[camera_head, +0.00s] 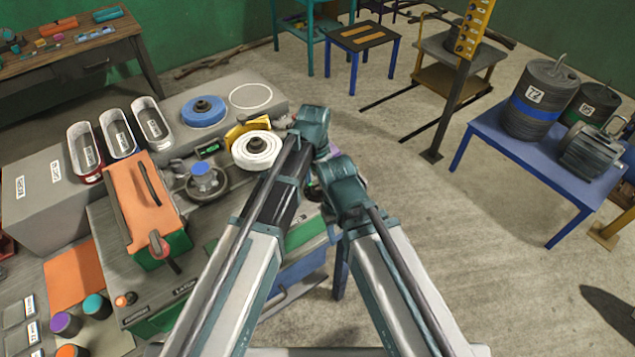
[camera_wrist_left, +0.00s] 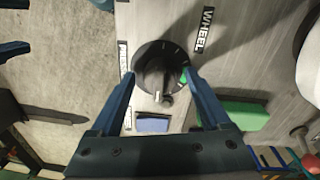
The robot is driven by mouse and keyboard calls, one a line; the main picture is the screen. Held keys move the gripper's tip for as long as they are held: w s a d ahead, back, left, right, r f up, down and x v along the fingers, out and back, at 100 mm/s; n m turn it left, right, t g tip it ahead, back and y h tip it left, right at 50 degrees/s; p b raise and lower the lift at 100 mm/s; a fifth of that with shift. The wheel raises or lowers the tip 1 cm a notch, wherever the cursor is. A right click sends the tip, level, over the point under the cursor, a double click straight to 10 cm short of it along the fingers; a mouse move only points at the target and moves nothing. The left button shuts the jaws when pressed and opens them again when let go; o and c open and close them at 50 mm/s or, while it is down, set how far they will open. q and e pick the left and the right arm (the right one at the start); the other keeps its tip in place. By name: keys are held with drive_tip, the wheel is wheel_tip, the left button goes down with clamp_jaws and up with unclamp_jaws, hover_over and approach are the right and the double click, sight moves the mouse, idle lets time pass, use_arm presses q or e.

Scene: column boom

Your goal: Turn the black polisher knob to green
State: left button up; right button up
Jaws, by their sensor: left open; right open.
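The black polisher knob (camera_wrist_left: 152,57) sits on a grey panel in the left wrist view. Its raised grip points toward the bottom of that picture, and a small green mark (camera_wrist_left: 184,75) shows at its right edge. My left gripper (camera_wrist_left: 160,74) is open, with one blue finger on each side of the knob; I cannot tell whether they touch it. In the head view my left wrist (camera_head: 313,122) is over the bench's right end and hides the knob. My right gripper (camera_head: 343,183) is lower and to the right; its fingers are hidden.
Beside the knob are a WHEEL label (camera_wrist_left: 204,30), a blue rectangle (camera_wrist_left: 153,123) and a green block (camera_wrist_left: 240,113). The bench holds a white polishing wheel (camera_head: 250,153), a blue disc (camera_head: 203,110) and an orange-topped box (camera_head: 140,200). Open floor lies right; a blue table (camera_head: 490,130) stands beyond.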

sight(315, 183)
use_arm(q)
drive_tip(key=shift+r, duration=0.1)
wheel_tip(315, 183, up, 14)
drive_tip(key=p, duration=1.3)
drive_tip(key=shift+w+a+f+p, duration=0.2)
drive_tip(key=shift+w+a+p, duration=0.1)
drive_tip(key=shift+p, duration=0.1)
drive_tip(key=shift+s+f, duration=0.1)
drive_tip(key=shift+s, duration=0.05)
